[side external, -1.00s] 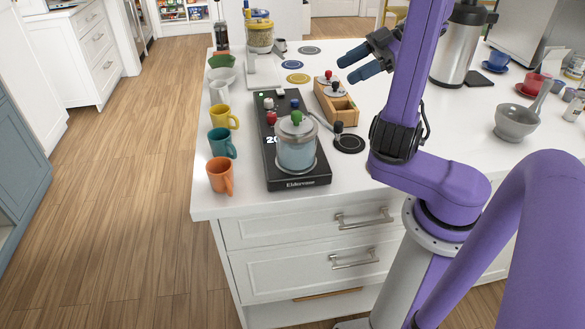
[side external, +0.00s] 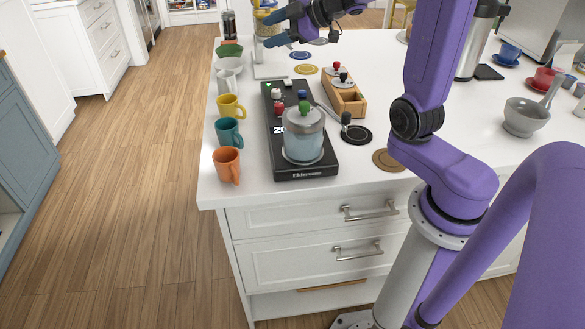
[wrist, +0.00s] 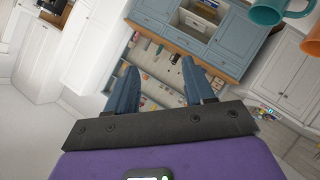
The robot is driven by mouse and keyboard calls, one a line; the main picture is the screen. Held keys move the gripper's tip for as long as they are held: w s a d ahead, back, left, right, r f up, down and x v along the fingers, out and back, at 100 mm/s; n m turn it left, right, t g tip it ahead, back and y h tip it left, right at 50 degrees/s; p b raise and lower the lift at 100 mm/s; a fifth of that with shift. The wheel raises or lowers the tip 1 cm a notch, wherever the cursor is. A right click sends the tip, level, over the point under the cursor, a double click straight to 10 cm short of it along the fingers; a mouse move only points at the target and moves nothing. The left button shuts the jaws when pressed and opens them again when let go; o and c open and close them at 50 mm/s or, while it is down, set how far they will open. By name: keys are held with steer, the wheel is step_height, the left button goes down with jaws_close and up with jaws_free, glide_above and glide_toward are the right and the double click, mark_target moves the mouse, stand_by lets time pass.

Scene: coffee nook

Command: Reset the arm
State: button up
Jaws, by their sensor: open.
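My gripper (side external: 281,28) is raised above the back part of the white counter (side external: 440,138), near the top edge of the side view.
Yellow (side external: 229,107), teal (side external: 228,132) and orange (side external: 227,165) mugs line the counter's left edge. A wooden box (side external: 349,106) sits right of the scale. A grey mortar (side external: 523,117) stands at right.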

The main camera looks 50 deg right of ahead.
steer(key=s+a+f+m+g+h, duration=0.15)
steer(key=s+a+f+g, duration=0.3)
steer(key=s+a, duration=0.8)
steer(key=s+a+f+n+g+h, duration=0.1)
steer(key=s+f+g, duration=0.2)
steer(key=s, duration=0.7)
steer(key=s+a+f+g+h, duration=0.1)
steer(key=s+f+g, duration=0.2)
steer(key=s, duration=0.8)
steer(key=shift+s+a+f+n+g, duration=0.25)
steer(key=shift+s+n+g, duration=0.1)
steer(key=shift+g, duration=0.5)
steer(key=shift+w, duration=0.1)
steer(key=shift+c, duration=0.3)
